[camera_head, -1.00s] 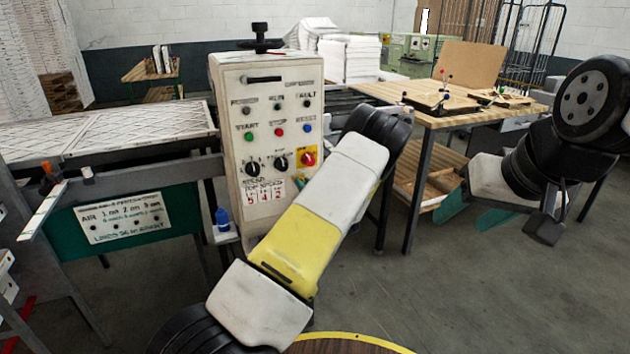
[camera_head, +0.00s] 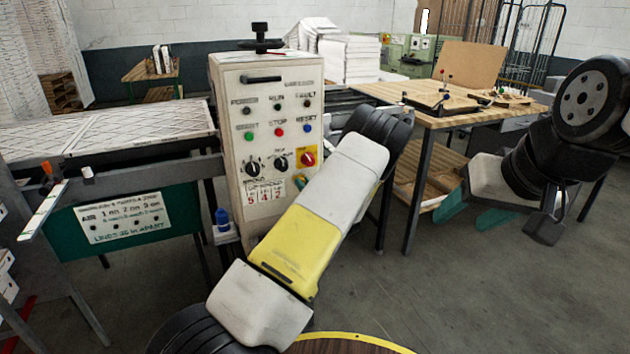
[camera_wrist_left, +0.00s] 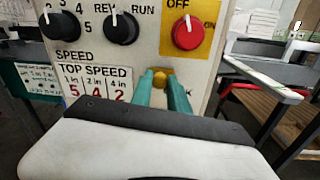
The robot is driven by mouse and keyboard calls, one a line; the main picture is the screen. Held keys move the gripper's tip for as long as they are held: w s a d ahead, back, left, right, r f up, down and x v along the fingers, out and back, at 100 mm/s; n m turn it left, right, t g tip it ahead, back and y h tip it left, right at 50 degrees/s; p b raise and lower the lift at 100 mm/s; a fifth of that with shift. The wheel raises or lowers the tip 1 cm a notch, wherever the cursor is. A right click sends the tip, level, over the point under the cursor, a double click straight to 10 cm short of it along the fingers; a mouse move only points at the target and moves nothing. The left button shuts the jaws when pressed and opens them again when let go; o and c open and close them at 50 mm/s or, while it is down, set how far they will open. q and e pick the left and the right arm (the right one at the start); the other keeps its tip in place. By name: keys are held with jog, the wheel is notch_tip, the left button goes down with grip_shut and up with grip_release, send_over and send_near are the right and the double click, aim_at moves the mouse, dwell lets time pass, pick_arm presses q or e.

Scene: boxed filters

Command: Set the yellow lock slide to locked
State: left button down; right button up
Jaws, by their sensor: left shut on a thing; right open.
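The yellow lock slide (camera_wrist_left: 160,77) is a small yellow knob low on the control panel, below the red OFF/ON knob in the left wrist view. The teal fingers of my left gripper (camera_wrist_left: 161,87) are shut on it, one on each side. Lettering beside it is mostly covered, with a K showing at the right, so its setting cannot be read. In the head view my left forearm hides the slide, and only a bit of my left fingers (camera_head: 301,182) shows. My right gripper (camera_head: 473,211) is open and empty, beside the wooden table.
The control panel (camera_head: 235,165) carries the red knob (camera_head: 307,159), dark selector knobs and several buttons. A blue bottle (camera_head: 222,218) stands at its lower left. The wooden table (camera_head: 450,120) with its shelf is to the right. Floor in front of the table is clear.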

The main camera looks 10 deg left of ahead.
aim_at(308, 175)
pick_arm(q)
jog(key=shift+w+d, duration=0.5)
jog(key=shift+d, duration=0.3)
jog(key=shift+w+d, duration=0.5)
jog(key=shift+d, duration=0.3)
jog(key=c, duration=1.3)
grip_release()
jog(key=shift+w+d, duration=0.1)
jog(key=shift+o, duration=0.2)
jog(key=v, duration=0.8)
